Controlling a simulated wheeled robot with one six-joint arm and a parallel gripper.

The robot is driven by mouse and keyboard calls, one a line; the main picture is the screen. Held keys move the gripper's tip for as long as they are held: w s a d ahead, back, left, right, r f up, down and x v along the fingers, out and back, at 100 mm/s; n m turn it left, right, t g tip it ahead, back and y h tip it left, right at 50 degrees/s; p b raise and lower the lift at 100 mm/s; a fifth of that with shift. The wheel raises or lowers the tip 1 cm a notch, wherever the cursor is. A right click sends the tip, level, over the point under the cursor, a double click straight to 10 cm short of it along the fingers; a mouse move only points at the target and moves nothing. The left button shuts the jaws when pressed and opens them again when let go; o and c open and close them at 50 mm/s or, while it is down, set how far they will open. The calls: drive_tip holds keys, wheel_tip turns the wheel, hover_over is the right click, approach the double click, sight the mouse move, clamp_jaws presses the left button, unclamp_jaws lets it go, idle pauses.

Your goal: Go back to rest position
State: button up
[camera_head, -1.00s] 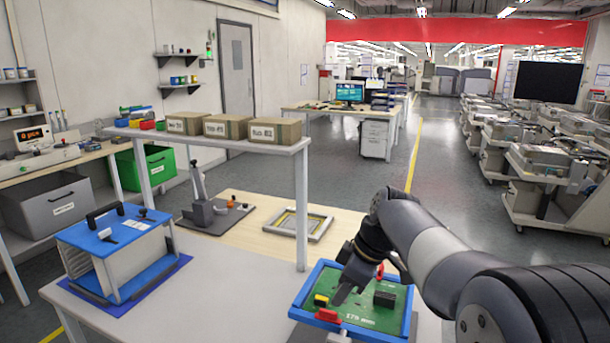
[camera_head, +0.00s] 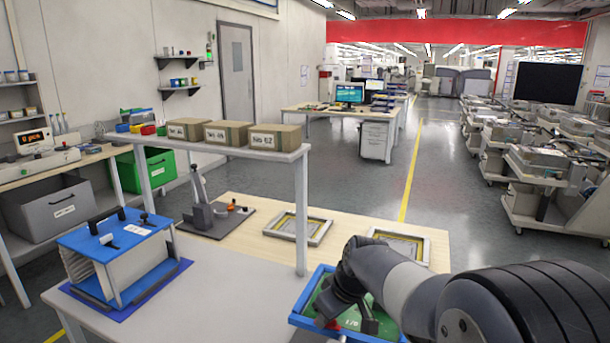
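My arm comes in from the lower right of the head view. My gripper (camera_head: 347,309) is low over the green board in the blue tray (camera_head: 303,314), its fingers pointing down. The fingers are dark and partly hidden by the wrist, and I cannot see whether they are apart or together. My wrist covers most of the green board (camera_head: 386,325). A bit of a red part (camera_head: 333,325) shows beside the fingers.
A blue-and-white box (camera_head: 128,256) stands left on the grey bench. A shelf post (camera_head: 301,215) with cardboard boxes (camera_head: 275,137) above rises left of my arm. Two flat frames (camera_head: 298,227) lie on the wooden table behind. Feeder trolleys (camera_head: 545,165) stand right across open floor.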

drive_tip(key=shift+a+m+t+h+p, duration=0.1)
drive_tip(key=shift+m+t+h+p, duration=0.25)
drive_tip(key=shift+m, duration=1)
drive_tip(key=shift+a+m+t+h+p, duration=0.1)
drive_tip(key=shift+m+h+p, duration=0.3)
drive_tip(key=shift+m, duration=0.95)
drive_tip(key=shift+d+h+b, duration=0.15)
drive_tip(key=shift+h+b, duration=0.1)
drive_tip(key=shift+b, duration=0.05)
